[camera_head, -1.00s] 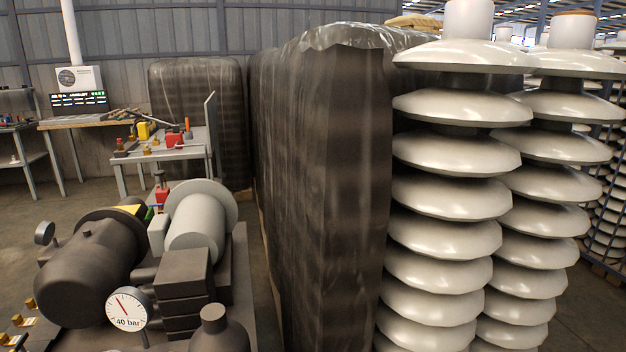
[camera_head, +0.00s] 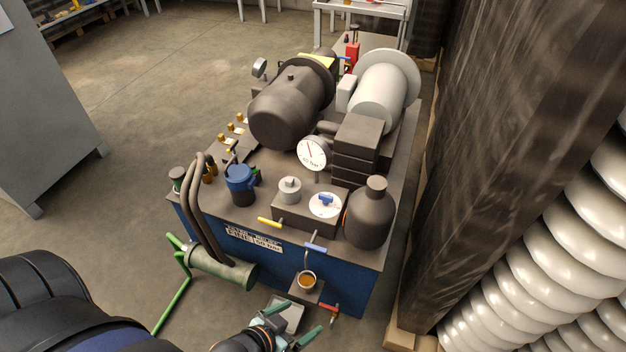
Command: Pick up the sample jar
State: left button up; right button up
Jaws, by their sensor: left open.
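The sample jar appears to be the small round cup with amber liquid (camera_head: 307,281). It stands upright on a small bracket at the front of a blue hydraulic unit (camera_head: 350,291), under a thin spout. My left gripper (camera_head: 299,317) comes in from the bottom, with its teal fingers spread apart. It is just below and in front of the jar in the picture, apart from it. A grey flat piece (camera_head: 288,313) shows between the fingers; I cannot tell what it is. My right gripper is not in view.
A red-handled valve (camera_head: 329,309) hangs right of the jar. A blue lever (camera_head: 315,247) and a yellow lever (camera_head: 269,222) stick out above. A green cylinder (camera_head: 222,266) with hoses is at the left. A wrapped stack (camera_head: 500,130) stands close on the right.

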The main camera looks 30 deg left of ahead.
aim_at(306, 279)
jog(key=k+j+u, duration=0.1)
jog(key=u, duration=0.65)
jog(key=k, duration=0.05)
